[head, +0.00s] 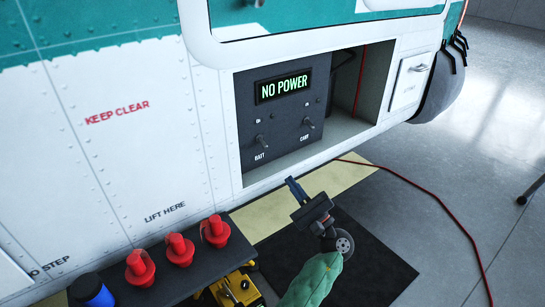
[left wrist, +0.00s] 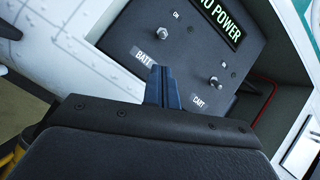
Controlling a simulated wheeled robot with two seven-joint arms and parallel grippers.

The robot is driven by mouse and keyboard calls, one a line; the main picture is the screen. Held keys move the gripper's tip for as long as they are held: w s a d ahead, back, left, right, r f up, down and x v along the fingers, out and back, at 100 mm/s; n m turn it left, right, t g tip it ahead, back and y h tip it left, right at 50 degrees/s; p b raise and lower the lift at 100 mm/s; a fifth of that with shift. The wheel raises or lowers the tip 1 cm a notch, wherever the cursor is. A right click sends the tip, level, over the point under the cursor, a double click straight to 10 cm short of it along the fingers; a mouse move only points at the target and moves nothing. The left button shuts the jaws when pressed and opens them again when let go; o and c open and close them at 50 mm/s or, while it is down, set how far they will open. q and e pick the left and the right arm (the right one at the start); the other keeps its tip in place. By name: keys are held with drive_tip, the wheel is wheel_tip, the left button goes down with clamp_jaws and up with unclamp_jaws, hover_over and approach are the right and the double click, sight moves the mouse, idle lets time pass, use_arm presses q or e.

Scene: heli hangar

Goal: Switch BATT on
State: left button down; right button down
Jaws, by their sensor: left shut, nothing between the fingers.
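The dark panel (head: 283,108) sits in an open bay in the aircraft's white side. Its lit display (head: 283,86) reads NO POWER in green. The BATT switch (head: 261,141) is a small toggle at the panel's lower left, above its BATT label; I cannot tell its lever position surely. The CART switch (head: 308,123) is to its right and also shows in the left wrist view (left wrist: 214,82). My left gripper (head: 292,182) is shut and empty, below the panel and apart from the switches. In the left wrist view its fingertips (left wrist: 160,80) partly cover the panel's lower part.
A dark shelf (head: 205,262) at lower left holds several red plugs (head: 178,249) and a blue cylinder (head: 92,290). A yellow item (head: 236,290) is beside my arm.

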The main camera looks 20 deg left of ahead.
sight(263, 143)
use_arm(q)
drive_tip(key=p+x, duration=0.1)
drive_tip(key=x, duration=0.9)
drive_tip(key=shift+w, duration=0.1)
idle(0.5)
